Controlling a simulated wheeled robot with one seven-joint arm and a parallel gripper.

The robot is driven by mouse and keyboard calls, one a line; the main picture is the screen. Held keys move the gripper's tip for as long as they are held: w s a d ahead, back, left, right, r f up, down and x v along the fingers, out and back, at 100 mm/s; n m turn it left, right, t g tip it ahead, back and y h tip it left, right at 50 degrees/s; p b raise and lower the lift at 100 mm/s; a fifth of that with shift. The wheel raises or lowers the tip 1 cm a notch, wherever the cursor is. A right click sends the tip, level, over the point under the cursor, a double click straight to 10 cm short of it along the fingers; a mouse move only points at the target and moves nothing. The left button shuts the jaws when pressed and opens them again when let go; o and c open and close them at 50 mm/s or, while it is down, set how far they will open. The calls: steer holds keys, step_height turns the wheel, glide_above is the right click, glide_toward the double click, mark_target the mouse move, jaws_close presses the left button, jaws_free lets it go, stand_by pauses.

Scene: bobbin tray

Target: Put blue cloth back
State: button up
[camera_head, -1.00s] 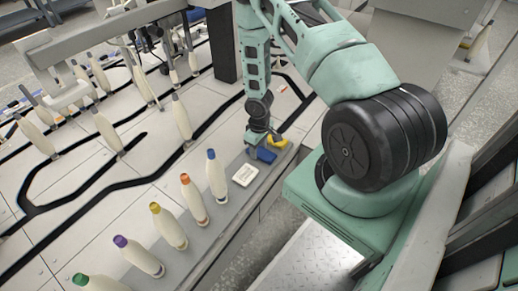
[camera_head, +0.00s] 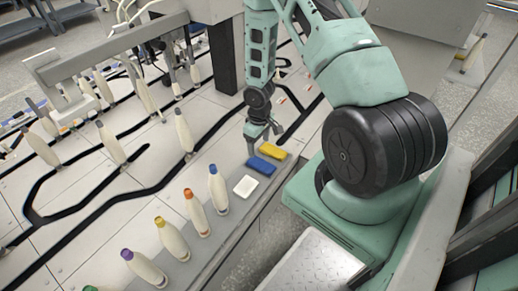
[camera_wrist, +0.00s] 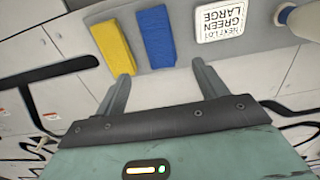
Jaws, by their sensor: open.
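The blue cloth (camera_head: 261,165) lies flat on the grey ledge, between a yellow cloth (camera_head: 271,151) and a white card (camera_head: 246,186). In the wrist view the blue cloth (camera_wrist: 156,38) lies just beyond my fingertips, with the yellow cloth (camera_wrist: 112,47) to its left. The white card (camera_wrist: 223,23) is to its right and carries print reading "NEXT LOT GREEN LARGE". My gripper (camera_wrist: 161,72) is open and empty; its two fingers are spread apart and nothing is between them. In the head view my gripper (camera_head: 262,135) is above and behind the cloths, clear of them.
Several bobbins with coloured tops stand along the ledge (camera_head: 205,245), the blue-topped bobbin (camera_head: 218,190) nearest the card. More bobbins stand on the pale tiled surface with black tracks. A dark post (camera_head: 224,55) rises behind my arm.

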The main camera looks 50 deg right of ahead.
steer(key=w+a+r+n, duration=0.1)
steer(key=a+r+n, duration=0.1)
steer(key=a+r, duration=1.65)
steer(key=s+a+r+n, duration=0.2)
steer(key=s+a+r, duration=0.4)
steer(key=s, duration=0.4)
steer(key=s+a+r+n, duration=0.2)
steer(key=s+a+r, duration=0.5)
steer(key=s+a, duration=0.2)
steer(key=shift+s+y, duration=0.3)
steer(key=shift+s, duration=0.1)
step_height(320, 180, up, 26)
steer(key=p, duration=2.6)
steer(key=shift+f, duration=0.2)
